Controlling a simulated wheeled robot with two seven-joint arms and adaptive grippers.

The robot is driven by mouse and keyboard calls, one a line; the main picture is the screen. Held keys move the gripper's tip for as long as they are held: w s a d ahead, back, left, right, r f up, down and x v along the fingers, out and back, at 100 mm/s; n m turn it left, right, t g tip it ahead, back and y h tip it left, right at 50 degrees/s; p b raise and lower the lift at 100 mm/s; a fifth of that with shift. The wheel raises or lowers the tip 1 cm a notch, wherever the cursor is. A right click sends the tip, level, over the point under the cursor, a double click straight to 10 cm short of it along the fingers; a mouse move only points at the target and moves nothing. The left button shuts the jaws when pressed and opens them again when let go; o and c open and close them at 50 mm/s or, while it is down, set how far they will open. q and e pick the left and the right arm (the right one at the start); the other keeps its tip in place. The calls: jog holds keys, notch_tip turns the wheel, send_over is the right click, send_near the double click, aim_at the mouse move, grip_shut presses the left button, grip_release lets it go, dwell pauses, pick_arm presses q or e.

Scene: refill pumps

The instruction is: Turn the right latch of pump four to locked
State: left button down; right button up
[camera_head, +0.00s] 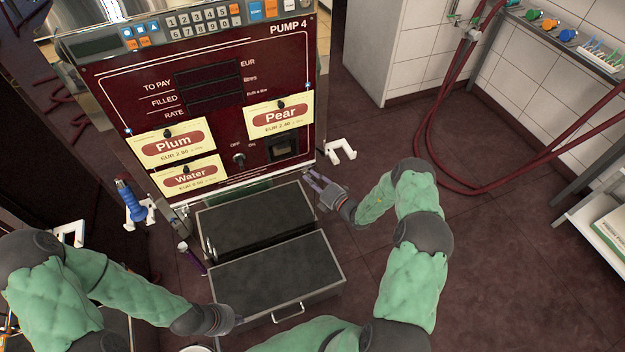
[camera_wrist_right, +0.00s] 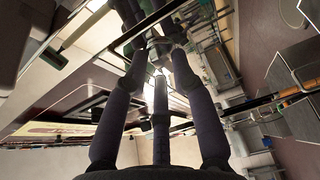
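Pump four (camera_head: 222,70) has a dark red front panel with label cards, a keypad above and an OFF/ON key switch. My right gripper (camera_head: 312,178) is at the lower right corner of the panel, with its fingers pointing at the pump's edge. Its fingers (camera_wrist_right: 158,58) look apart in the right wrist view, with a small metal part (camera_wrist_right: 160,42) beyond or between the tips. I cannot tell whether they touch it. The right latch is not clearly seen in the head view. My left gripper (camera_head: 236,319) is low at the left, beside the open case; its fingers are unclear.
A white bracket (camera_head: 341,151) is just right of the pump, near my right gripper. A blue-handled nozzle (camera_head: 131,203) hangs at the left. Red hoses (camera_head: 428,130) loop at the right.

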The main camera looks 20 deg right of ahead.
grip_shut()
jog(key=shift+f, duration=0.1)
jog(key=m+t+h+b, duration=0.1)
jog(key=m+h+b, duration=0.1)
jog(key=m, duration=0.5)
jog(key=m+t+h+b, duration=0.2)
jog(key=m, duration=0.5)
jog(key=f+m+t+h+b, duration=0.1)
jog(key=m+t+h+b, duration=0.1)
jog(key=m, duration=0.6)
jog(key=shift+a+f+h+b, duration=0.1)
jog(key=shift+a+h+b, duration=0.2)
jog(key=shift+h, duration=0.2)
jog(key=shift+m, duration=0.4)
grip_release()
jog(key=shift+d, duration=0.1)
